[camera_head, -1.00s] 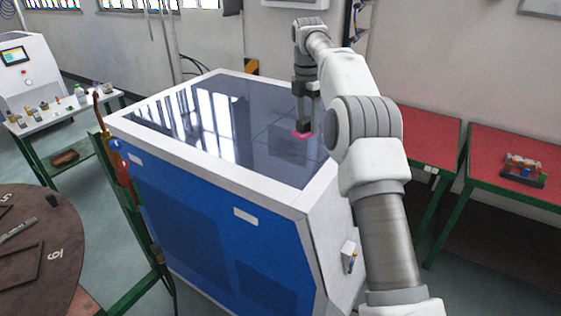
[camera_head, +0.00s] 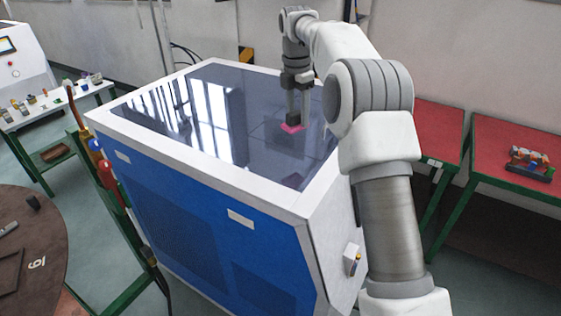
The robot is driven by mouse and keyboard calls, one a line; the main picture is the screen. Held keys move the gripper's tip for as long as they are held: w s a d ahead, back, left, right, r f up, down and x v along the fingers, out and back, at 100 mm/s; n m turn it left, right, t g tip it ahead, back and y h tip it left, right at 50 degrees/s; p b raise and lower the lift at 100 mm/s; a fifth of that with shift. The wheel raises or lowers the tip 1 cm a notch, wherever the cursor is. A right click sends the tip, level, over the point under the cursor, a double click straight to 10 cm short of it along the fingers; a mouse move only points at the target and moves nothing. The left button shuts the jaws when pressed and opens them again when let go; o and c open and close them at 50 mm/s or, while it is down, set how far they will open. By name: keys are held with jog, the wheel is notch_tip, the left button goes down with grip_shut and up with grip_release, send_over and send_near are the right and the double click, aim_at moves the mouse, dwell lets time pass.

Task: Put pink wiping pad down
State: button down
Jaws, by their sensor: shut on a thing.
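The pink wiping pad (camera_head: 291,128) is a small flat pink piece at the dark glossy top panel of the blue and white gas generator (camera_head: 240,219). My gripper (camera_head: 293,117) points down over the panel and is shut on the pad's dark upper part. The pad is at or just above the panel surface; I cannot tell whether it touches. The finger contact is small and partly hidden in this view.
A red-topped table (camera_head: 500,150) at the right holds a small rack of coloured items (camera_head: 530,163). A white side table (camera_head: 50,104) with several small items stands at the left. A round brown table (camera_head: 40,235) is at the front left. Most of the generator's top is clear.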

jog(key=s+a+f, duration=0.1)
jog(key=s, duration=0.1)
jog(key=s+a+f, duration=0.3)
jog(key=s+f, duration=0.1)
jog(key=s, duration=0.1)
jog(key=shift+a+b, duration=0.35)
jog(key=shift+f, duration=2)
jog(key=shift+f, duration=0.1)
jog(key=shift+c, duration=1.2)
grip_release()
